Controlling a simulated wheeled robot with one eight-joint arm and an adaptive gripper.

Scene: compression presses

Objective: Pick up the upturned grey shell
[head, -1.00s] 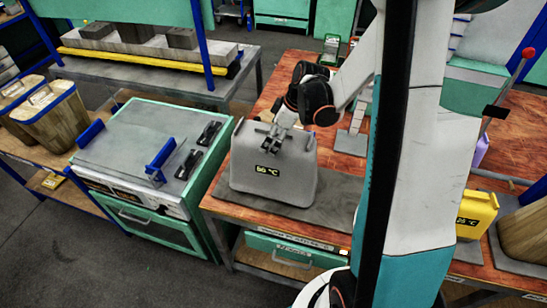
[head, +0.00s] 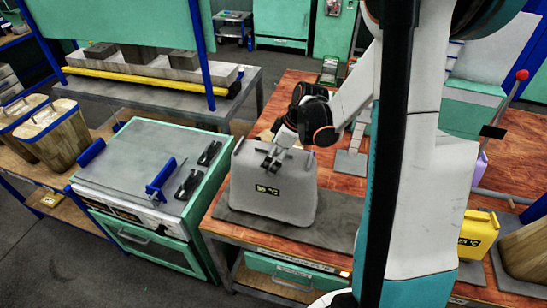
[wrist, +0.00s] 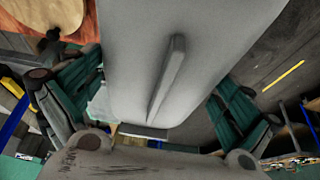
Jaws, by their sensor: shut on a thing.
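The grey shell (head: 272,205) is a boxy, rounded body with a small dark temperature display on its front face. It stands on a dark grey mat (head: 345,212) on the wooden bench. My gripper (head: 271,158) is at its top and shut on it. In the wrist view the shell's pale grey surface (wrist: 135,50), with a raised ridge, fills the middle between the two dark green fingers of my gripper (wrist: 158,100). The shell shows no clear gap from the mat. The exact grip contacts are hard to see.
A grey-topped green unit (head: 145,150) with blue handles stands close at the left. A yellow container (head: 478,234) with a display is at the right, beyond my arm. Brown bins (head: 55,135) stand at far left. The wooden bench (head: 330,165) has some bare surface behind the shell.

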